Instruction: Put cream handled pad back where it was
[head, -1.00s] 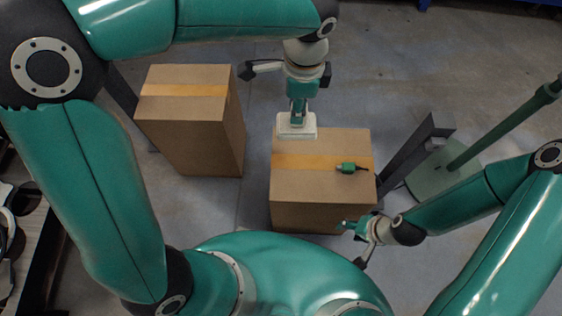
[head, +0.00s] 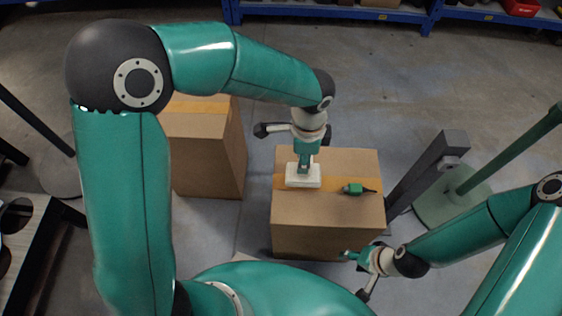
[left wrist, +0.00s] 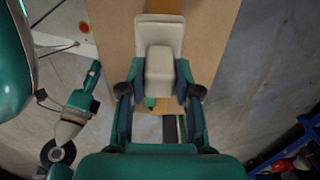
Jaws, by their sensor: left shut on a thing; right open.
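The cream handled pad (head: 304,182) is at the top of the right cardboard box (head: 330,232), over its yellow tape near the left side. I cannot tell whether it touches the box. My left gripper (head: 306,160) points down and is shut on the pad's handle. In the left wrist view, the handle (left wrist: 160,70) sits between the fingers of my left gripper (left wrist: 160,88), with the flat pad (left wrist: 160,30) beyond it. My right gripper (head: 355,274) is open and empty, in front of the box's right front corner.
A small green object with a dark tip (head: 354,188) lies on the right box, right of the pad. A second cardboard box (head: 207,155) stands to the left. A dark grey post (head: 425,170) and a green stand (head: 440,208) are on the right. Blue shelves (head: 330,14) line the back.

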